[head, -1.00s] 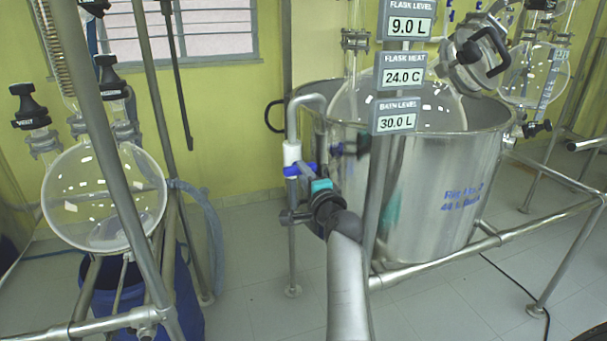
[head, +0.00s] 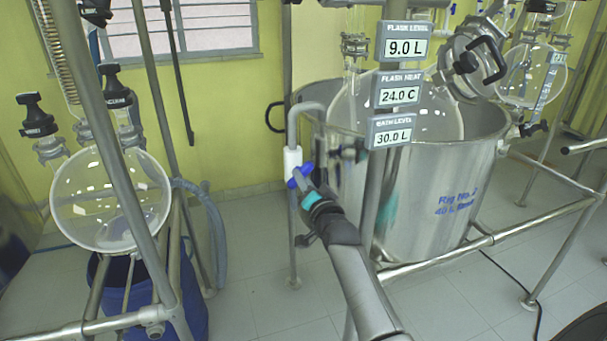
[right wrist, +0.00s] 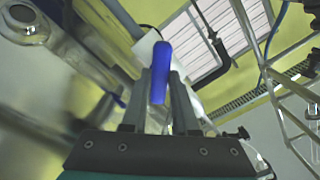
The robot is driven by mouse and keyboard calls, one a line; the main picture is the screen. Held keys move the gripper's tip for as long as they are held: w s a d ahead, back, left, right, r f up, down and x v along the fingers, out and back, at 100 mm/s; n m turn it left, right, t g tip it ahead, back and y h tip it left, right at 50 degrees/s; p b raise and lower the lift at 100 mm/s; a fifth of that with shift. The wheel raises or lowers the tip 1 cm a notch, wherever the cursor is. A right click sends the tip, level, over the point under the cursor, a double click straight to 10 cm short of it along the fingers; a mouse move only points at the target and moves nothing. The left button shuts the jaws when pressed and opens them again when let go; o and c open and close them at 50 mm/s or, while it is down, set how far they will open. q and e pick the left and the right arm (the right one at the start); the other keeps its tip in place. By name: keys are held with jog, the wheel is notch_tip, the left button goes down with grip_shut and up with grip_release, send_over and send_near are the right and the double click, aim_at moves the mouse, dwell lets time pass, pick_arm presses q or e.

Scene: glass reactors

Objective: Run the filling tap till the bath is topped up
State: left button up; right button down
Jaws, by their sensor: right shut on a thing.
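The filling tap has a blue handle (head: 299,175) beside a white collar (head: 292,158) on an upright steel pipe. The pipe's spout (head: 308,106) bends over the bath's left rim. The handle lies tilted in the head view. My right gripper (head: 306,187) is shut on it, and the right wrist view shows the blue handle (right wrist: 160,72) between the two fingers (right wrist: 158,92). The steel bath (head: 430,205) holds a round glass flask. Its bath level display (head: 391,133) reads 30.0 L. Any water stream is not visible. My left gripper is out of view.
Displays above read flask level 9.0 L (head: 405,47) and flask heat 24.0 C (head: 399,95). A steel post and frame rails (head: 450,257) stand before the bath. Another glass flask (head: 112,200) hangs at left over a blue container (head: 190,305). Tiled floor between is clear.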

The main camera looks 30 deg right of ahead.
jog(key=shift+n+p, duration=0.55)
jog(key=shift+n, duration=0.55)
jog(key=c, duration=0.7)
grip_release()
jog(key=p+v, duration=0.2)
jog(key=v, duration=1.3)
jog(key=shift+s, duration=0.2)
